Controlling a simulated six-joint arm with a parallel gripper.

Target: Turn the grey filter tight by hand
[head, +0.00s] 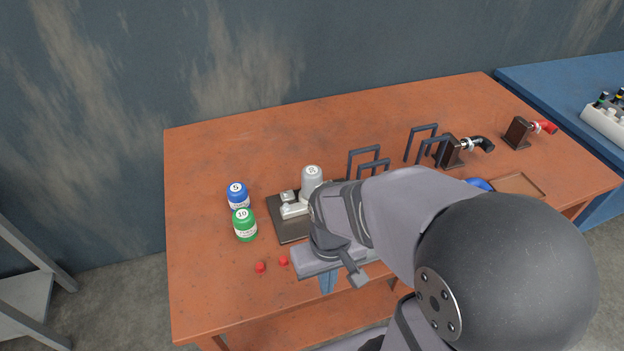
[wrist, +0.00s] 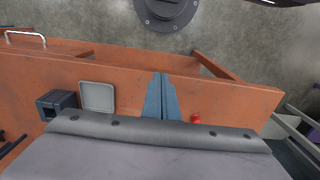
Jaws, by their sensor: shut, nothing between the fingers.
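The grey filter (head: 311,182) stands upright with a white label on top. It is at a pale metal fitting (head: 292,207) on a dark base plate (head: 288,231); whether it is seated tight cannot be told. My arm hides the right part of the plate. My gripper (head: 327,284) is in front of the plate, near the table's front edge, apart from the filter. In the wrist view its blue-grey fingers (wrist: 160,95) are together with nothing between them. The filter is not in the wrist view.
A blue filter (head: 237,195) and a green filter (head: 245,226) stand left of the plate. Two red caps (head: 260,267) lie near the front. Dark upright frames (head: 364,158) stand behind my arm. The table's (head: 220,150) back left is clear.

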